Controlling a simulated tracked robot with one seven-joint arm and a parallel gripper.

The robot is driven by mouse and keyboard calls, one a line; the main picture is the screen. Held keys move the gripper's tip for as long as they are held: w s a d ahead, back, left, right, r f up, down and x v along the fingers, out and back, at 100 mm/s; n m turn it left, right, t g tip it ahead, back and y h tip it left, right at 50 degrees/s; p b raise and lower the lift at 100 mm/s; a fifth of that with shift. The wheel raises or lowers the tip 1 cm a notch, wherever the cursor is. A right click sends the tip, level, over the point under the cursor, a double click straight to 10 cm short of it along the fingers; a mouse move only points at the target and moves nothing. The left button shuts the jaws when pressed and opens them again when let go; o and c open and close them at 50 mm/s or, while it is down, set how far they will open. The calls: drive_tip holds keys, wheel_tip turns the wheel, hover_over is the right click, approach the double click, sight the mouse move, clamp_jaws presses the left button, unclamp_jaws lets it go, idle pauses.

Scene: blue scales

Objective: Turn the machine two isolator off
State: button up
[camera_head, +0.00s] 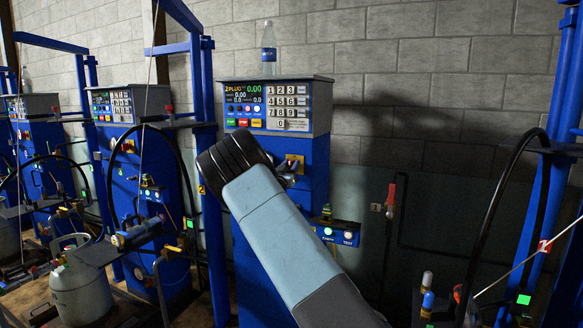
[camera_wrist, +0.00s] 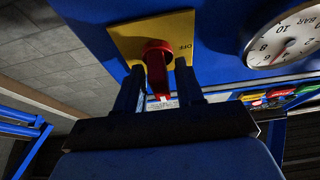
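The blue machine (camera_head: 312,185) with a lit display and keypad stands in the middle of the head view, next to a post with a yellow 2 tag. Its yellow isolator plate (camera_head: 296,160) is partly hidden behind my gripper (camera_head: 285,172). In the wrist view the yellow plate (camera_wrist: 127,38) carries a red knob (camera_wrist: 158,60), its handle pointing down in the picture, with "OFF" lettering at the plate's right side. My gripper (camera_wrist: 159,82) straddles the red knob, one finger on each side. Narrow gaps seem to show beside the handle, so the fingers look open.
A round pressure gauge (camera_wrist: 285,42) is right of the plate in the wrist view. A clear bottle (camera_head: 269,48) stands on the machine. Blue posts (camera_head: 207,150) and a black hose (camera_head: 495,200) flank it. A gas cylinder (camera_head: 80,285) stands at left.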

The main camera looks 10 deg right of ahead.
clamp_jaws()
drive_tip(key=shift+d, duration=0.2)
drive_tip(key=shift+a, duration=0.15)
